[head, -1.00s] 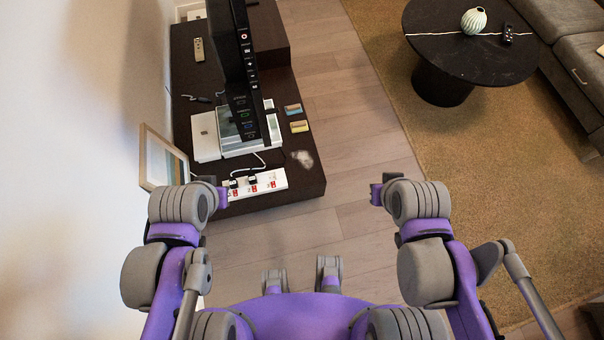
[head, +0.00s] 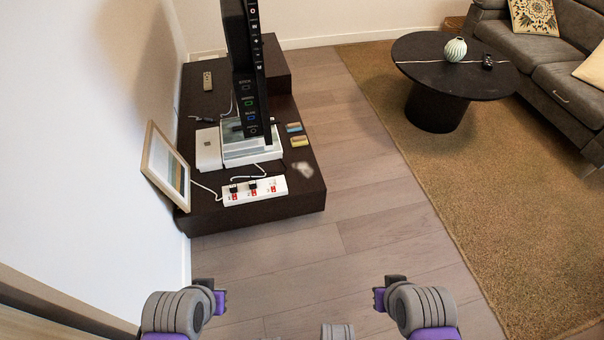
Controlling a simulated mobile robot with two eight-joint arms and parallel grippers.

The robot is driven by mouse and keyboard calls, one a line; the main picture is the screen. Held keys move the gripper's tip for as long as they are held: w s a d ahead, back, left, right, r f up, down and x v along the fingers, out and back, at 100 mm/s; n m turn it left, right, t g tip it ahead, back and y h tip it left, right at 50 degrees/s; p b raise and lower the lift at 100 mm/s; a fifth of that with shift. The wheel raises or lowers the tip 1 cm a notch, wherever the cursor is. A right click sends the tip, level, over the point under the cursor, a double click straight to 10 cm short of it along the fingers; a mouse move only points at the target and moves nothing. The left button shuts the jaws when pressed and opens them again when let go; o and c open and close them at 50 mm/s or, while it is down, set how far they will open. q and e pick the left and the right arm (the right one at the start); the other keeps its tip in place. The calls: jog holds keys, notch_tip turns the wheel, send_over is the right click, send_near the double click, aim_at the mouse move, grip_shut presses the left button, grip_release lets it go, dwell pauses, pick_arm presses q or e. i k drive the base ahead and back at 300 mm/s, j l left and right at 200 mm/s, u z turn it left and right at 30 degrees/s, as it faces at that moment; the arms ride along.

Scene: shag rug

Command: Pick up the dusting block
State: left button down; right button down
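Two small blocks lie on the dark TV stand (head: 310,196), right of the TV foot. One is a blue and tan block (head: 294,128); the other, just in front of it, is a yellow and tan block (head: 300,141). I cannot tell which is the dusting block. A pale dusty patch (head: 302,169) lies near the stand's right edge. My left gripper (head: 221,301) and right gripper (head: 379,299) are low in the head view, over the floor and well short of the stand. Nothing shows in either, and their finger opening cannot be made out.
A power strip (head: 255,190) with plugs and cables lies at the stand's front. The TV (head: 252,85), a leaning picture frame (head: 166,164) and the left wall (head: 90,150) crowd the left. Wood floor (head: 350,200) is clear; a round table (head: 470,77) stands on the rug at right.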

aim_at(299, 141)
jog(key=u, duration=0.1)
jog(key=i+u, duration=0.1)
jog(key=u, duration=0.3)
jog(key=i+l+u, duration=0.1)
jog(key=u, duration=0.3)
jog(key=i+l+u, duration=0.1)
jog(key=l+u, duration=0.15)
jog(key=u, duration=0.15)
jog(key=i+l+u, duration=0.15)
jog(key=l, duration=0.15)
jog(key=i+l+u, duration=0.15)
jog(key=l, duration=0.2)
jog(key=i+l+u, duration=0.1)
jog(key=l, duration=0.25)
jog(key=i+l, duration=0.1)
jog(key=l, duration=0.2)
jog(key=i+l, duration=0.1)
jog(key=l, duration=0.55)
jog(key=i+u, duration=0.05)
